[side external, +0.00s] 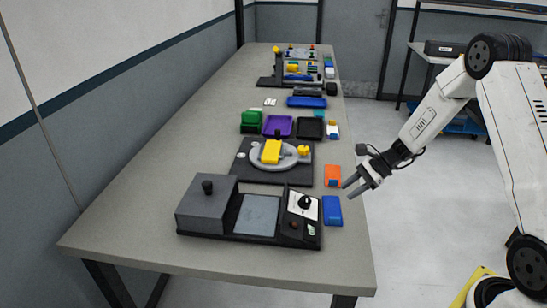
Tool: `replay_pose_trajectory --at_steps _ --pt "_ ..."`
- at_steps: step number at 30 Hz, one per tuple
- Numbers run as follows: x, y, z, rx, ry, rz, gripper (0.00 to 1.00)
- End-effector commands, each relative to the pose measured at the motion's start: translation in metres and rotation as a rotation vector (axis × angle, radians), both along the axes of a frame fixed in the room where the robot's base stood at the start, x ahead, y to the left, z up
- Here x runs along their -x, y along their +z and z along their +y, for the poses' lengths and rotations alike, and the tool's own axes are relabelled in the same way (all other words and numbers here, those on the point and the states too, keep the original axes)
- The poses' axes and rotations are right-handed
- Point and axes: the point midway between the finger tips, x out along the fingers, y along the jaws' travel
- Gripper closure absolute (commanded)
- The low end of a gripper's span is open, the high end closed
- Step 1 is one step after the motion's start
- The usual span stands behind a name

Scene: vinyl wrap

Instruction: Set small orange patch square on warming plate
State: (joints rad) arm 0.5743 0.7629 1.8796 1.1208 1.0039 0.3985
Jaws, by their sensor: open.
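The small orange patch (333,171) lies on the bench near its right edge, just beyond a blue block. The warming plate (257,215) is a flat grey square set in a dark unit at the near end of the bench, and its top is bare. My gripper (352,187) is open and empty, to the right of and nearer than the orange patch, around the bench's right edge. Its fingers point left and down. I cannot tell its exact height above the bench.
The blue block (332,210) lies right of the warming unit. A grey box with a knob (206,204) and a dial panel (303,204) flank the plate. Beyond stand a round turntable (288,158) with a yellow block, and coloured trays (278,127). The near bench end is clear.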

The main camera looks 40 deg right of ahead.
Motion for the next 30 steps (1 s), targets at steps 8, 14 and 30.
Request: replay_pose_trajectory --at_steps 8,14,30 --pt "0.053 0.02 0.057 0.368 0.485 -0.06 0.58" --pt "0.089 0.034 0.08 0.619 0.844 -0.165 0.58" --pt "0.14 0.066 0.113 1.09 1.596 -0.557 0.58"
